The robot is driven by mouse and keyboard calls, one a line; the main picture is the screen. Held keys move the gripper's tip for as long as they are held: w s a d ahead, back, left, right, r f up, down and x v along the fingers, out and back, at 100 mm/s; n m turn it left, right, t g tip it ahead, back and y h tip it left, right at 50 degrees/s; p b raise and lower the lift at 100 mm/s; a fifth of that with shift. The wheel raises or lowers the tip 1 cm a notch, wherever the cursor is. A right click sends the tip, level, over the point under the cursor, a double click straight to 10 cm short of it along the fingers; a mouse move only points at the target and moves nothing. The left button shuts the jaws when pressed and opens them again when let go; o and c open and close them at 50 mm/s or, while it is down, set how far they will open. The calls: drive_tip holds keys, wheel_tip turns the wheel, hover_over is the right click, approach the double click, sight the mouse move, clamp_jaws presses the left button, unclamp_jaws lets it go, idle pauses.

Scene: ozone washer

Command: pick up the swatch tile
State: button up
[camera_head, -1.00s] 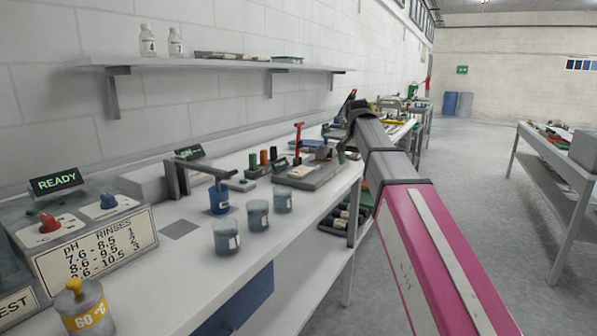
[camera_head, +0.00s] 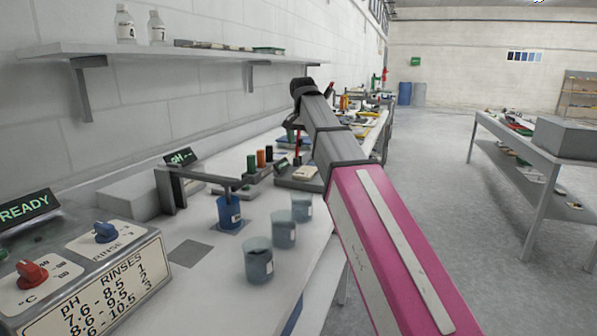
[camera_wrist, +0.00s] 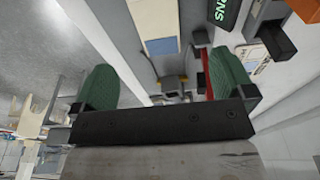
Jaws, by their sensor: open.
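My gripper (camera_wrist: 166,76) shows in the wrist view, with its two green fingers wide apart and nothing between them. Beyond the fingers, some way off, a pale flat board with a blue patch (camera_wrist: 162,46) shows; I cannot tell whether it is the swatch tile. No piece is clearly the swatch tile in either view. In the head view my arm reaches over the bench's right edge, and my gripper cannot be made out there.
The bench (camera_head: 215,275) carries several beakers (camera_head: 258,262), a blue beaker (camera_head: 229,212) under a pH stand and a control box (camera_head: 110,270). A shelf (camera_head: 160,52) runs above it. A second table (camera_head: 520,142) stands right, with clear floor (camera_head: 440,190) between.

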sight(308, 169)
drive_tip(key=f, duration=0.7)
drive_tip(key=w+d+f, duration=0.1)
drive_tip(key=f, duration=0.2)
drive_tip(key=shift+w+f, duration=0.1)
drive_tip(key=shift+f, duration=0.15)
drive_tip(key=c, duration=1.1)
